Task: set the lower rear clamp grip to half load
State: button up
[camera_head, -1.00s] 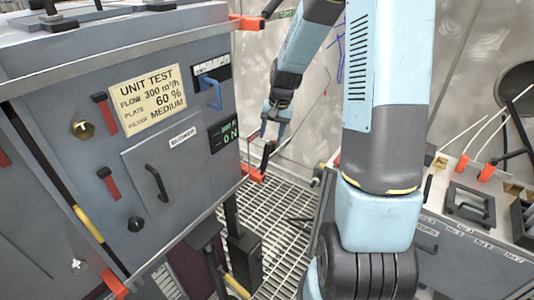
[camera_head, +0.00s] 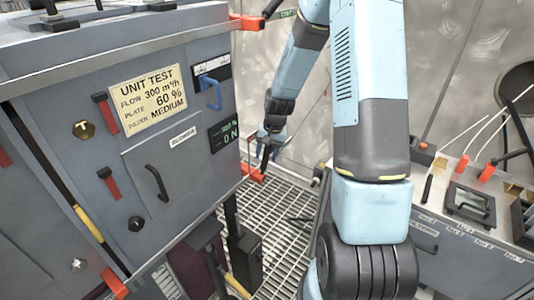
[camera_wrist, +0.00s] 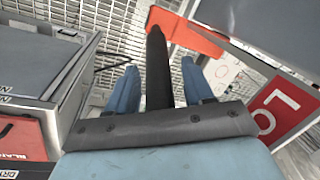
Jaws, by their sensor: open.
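The lower rear clamp is an orange bracket (camera_head: 252,173) with a black grip (camera_head: 266,157) at the lower right corner of the grey cabinet. In the wrist view the black grip (camera_wrist: 157,68) stands upright between my two blue fingers, and the orange bracket (camera_wrist: 186,30) is beyond it. My gripper (camera_head: 270,148) is open, with a finger on each side of the grip and visible gaps. The wrist view also shows my gripper (camera_wrist: 160,75). A small green display (camera_head: 223,133) on the cabinet seems to read 0 N on its lower line.
The grey cabinet (camera_head: 190,185) fills the left, with a yellow plate (camera_head: 148,98) and a blue handle (camera_head: 211,92). The upper orange clamp (camera_head: 248,22) is above. A workbench (camera_head: 440,215) is at right. Grating floor (camera_head: 285,215) lies below. A red sign (camera_wrist: 282,105) is right in the wrist view.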

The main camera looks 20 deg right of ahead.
grip_shut()
